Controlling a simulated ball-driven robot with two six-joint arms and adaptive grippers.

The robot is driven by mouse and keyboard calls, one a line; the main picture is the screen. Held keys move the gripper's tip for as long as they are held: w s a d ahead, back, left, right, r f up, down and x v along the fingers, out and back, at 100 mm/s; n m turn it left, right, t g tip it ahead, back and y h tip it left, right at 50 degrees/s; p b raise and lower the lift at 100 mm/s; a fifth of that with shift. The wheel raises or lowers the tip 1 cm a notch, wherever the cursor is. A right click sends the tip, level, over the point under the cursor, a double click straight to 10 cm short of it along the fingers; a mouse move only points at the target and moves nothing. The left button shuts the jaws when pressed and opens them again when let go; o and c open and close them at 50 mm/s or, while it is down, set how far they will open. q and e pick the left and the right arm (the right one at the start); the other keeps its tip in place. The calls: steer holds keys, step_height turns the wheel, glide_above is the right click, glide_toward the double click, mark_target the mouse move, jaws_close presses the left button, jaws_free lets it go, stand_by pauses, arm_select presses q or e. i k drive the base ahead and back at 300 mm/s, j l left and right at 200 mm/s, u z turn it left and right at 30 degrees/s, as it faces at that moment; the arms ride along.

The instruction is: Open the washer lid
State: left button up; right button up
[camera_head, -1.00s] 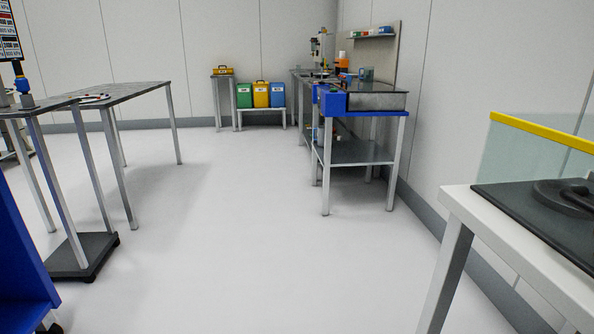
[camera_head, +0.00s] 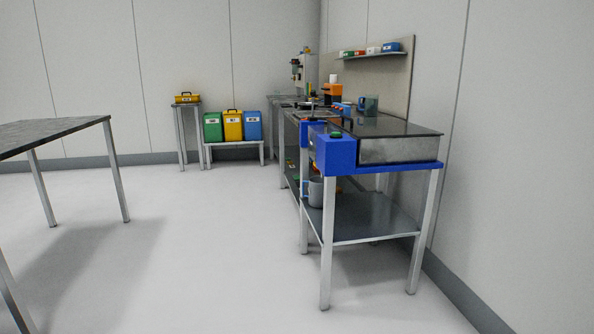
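A metal-sided box (camera_head: 400,150) with a flat dark top (camera_head: 385,127) sits on a blue frame with pale legs, right of the middle. It looks like the washer, but I cannot be sure; the dark top may be its lid and lies flat. A blue control box (camera_head: 335,155) with a green button (camera_head: 336,134) is at its front left corner. Neither of my grippers shows in this view.
A dark-topped table (camera_head: 60,132) stands at left. Green, yellow and blue bins (camera_head: 232,126) stand at the back. The middle floor is clear.

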mark_target(369, 127)
steer(key=i+j+z, duration=0.15)
steer(key=i+z, duration=0.2)
steer(key=i, duration=0.15)
steer(key=i+j+z, duration=0.4)
steer(key=i+l, duration=0.35)
steer(key=i, duration=0.25)
